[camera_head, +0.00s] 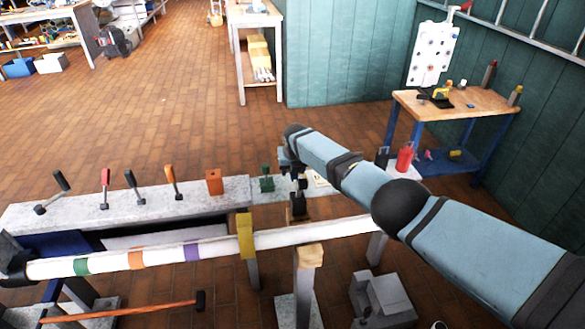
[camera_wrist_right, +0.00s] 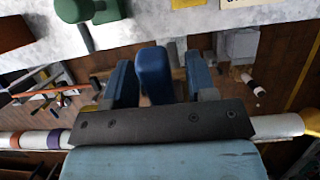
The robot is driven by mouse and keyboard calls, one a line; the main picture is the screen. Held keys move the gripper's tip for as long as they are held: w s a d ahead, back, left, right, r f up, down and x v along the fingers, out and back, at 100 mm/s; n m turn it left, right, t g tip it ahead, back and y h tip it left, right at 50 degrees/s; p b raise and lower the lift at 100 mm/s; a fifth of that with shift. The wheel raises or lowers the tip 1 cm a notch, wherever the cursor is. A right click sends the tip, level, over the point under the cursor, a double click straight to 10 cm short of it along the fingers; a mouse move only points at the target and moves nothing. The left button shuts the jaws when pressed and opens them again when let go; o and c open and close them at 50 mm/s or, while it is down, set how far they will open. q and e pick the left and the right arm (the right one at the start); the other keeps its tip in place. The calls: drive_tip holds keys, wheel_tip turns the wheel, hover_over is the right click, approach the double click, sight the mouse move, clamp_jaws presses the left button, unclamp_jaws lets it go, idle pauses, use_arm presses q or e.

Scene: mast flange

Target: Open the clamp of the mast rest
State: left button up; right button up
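The white mast (camera_head: 330,231) lies level across the front, with green, orange and purple bands. A yellow piece (camera_head: 245,236) and a wooden-topped post (camera_head: 309,257) stand along it. My right gripper (camera_head: 296,174) is above and behind the mast, over a dark upright piece (camera_head: 298,204) that may be the clamp. In the right wrist view, a blue rounded handle (camera_wrist_right: 154,76) stands between the fingers of this gripper (camera_wrist_right: 160,85). The fingers are apart, with a gap at the handle's right; contact at its left is unclear. The clamp's jaw is hidden. My left gripper is not in view.
A grey bench (camera_head: 130,205) behind the mast carries several levers, an orange block (camera_head: 214,182) and a green fitting (camera_head: 267,180). A grey stepped block (camera_head: 382,297) is on the floor at right. A wooden workbench (camera_head: 460,105) stands farther back. The brick floor between is mostly free.

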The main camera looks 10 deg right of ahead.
drive_tip(key=shift+r, duration=0.1)
drive_tip(key=shift+s+r+p, duration=0.1)
drive_tip(key=shift+r+p, duration=0.45)
use_arm(q)
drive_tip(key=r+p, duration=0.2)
drive_tip(key=p, duration=0.1)
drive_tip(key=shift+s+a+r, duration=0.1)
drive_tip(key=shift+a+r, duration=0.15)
use_arm(e)
drive_tip(key=v, duration=1.2)
drive_tip(key=shift+s+r, duration=0.2)
drive_tip(key=shift+r, duration=0.05)
use_arm(q)
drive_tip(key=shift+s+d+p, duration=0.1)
drive_tip(key=shift+p, duration=0.2)
use_arm(e)
drive_tip(key=shift+f, duration=0.1)
